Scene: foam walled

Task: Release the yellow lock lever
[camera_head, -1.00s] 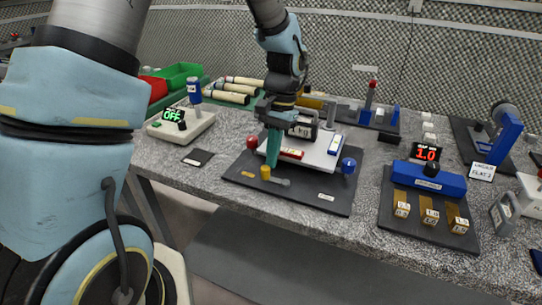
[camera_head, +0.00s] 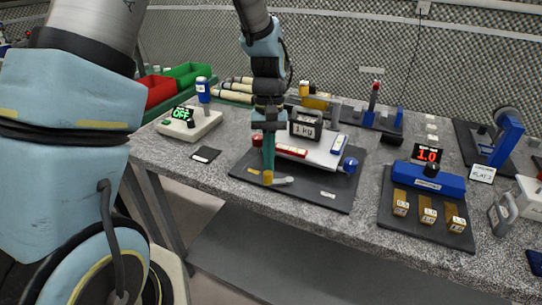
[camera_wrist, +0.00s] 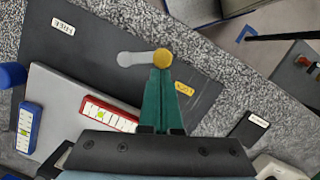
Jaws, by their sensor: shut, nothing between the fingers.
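The lock lever is a grey bar with a yellow knob (camera_head: 267,178), lying on the dark base plate (camera_head: 325,202) near its front left. In the wrist view the yellow knob (camera_wrist: 162,57) is right at the tips of my fingers, and the grey bar (camera_wrist: 133,58) runs left from it. My gripper (camera_head: 268,165) points down with its teal fingers shut and empty beside the knob; the tips (camera_wrist: 158,74) look very close, but I cannot tell whether they touch. A yellow label (camera_wrist: 184,88) lies right of the fingers; a white "FREE" label (camera_wrist: 63,27) lies far left.
A scale reading OFF (camera_head: 190,125) is left. A blue block device (camera_head: 428,179) is right.

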